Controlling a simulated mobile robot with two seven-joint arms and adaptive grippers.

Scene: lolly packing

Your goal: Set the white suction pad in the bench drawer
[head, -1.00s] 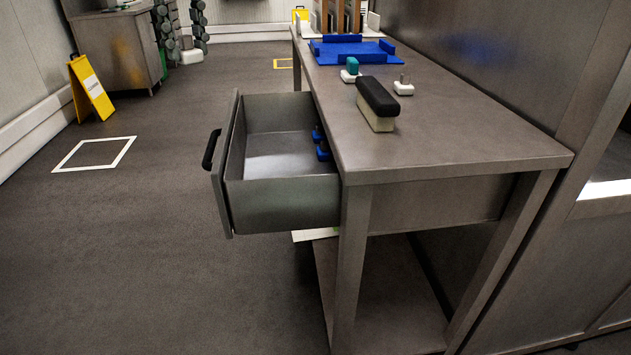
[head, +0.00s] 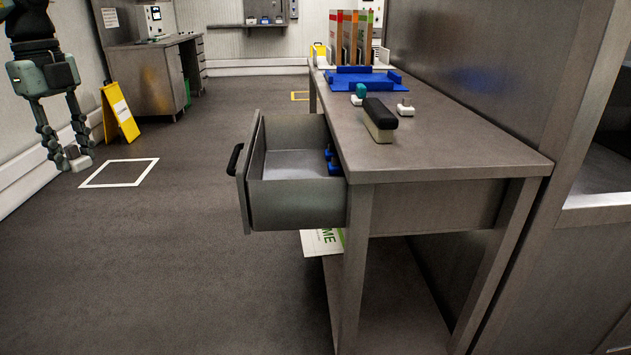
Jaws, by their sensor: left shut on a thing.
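My left gripper (head: 68,158) hangs at the upper left of the head view, over the floor and well left of the bench. It is shut on a small white thing (head: 77,163), which looks like the white suction pad; the fingers partly hide it. The bench drawer (head: 295,205) is pulled open to the left of the bench, its black handle (head: 235,159) facing left. Small blue things (head: 331,160) lie inside along its right side, and the rest of the visible drawer floor is bare. My right gripper is not in view.
On the bench top (head: 450,150) are a black-and-cream block (head: 380,118), a small white piece with a post (head: 405,107), a teal-and-white piece (head: 359,93) and a blue tray (head: 350,82). A yellow floor sign (head: 119,112) stands at left.

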